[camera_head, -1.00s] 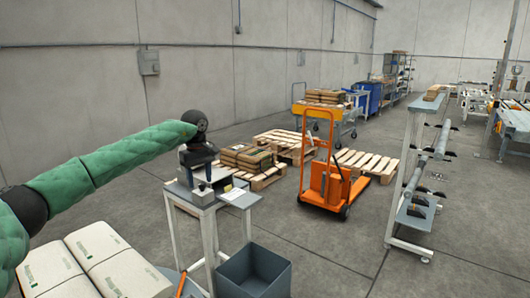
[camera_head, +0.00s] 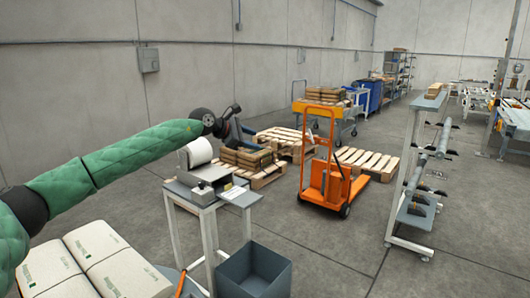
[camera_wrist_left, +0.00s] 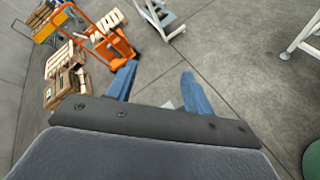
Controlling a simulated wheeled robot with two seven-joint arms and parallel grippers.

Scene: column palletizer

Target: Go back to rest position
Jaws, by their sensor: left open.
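My left arm in its green sleeve reaches in from the left in the head view. My left gripper (camera_head: 240,128) is raised above and behind the small grey table (camera_head: 205,192), against the stacked pallet beyond. In the left wrist view its two blue fingers (camera_wrist_left: 160,82) are spread apart with only floor between them, so it is open and empty. A white roll (camera_head: 197,152) on a grey device (camera_head: 206,175) sits on the small table, just left of the gripper and apart from it. My right gripper is not in view.
White sacks (camera_head: 90,262) lie at the lower left. A grey bin (camera_head: 254,272) stands in front of the table. An orange pallet truck (camera_head: 325,180), wooden pallets (camera_head: 366,163) and a grey rack (camera_head: 412,185) stand further right. The concrete floor between bin and rack is clear.

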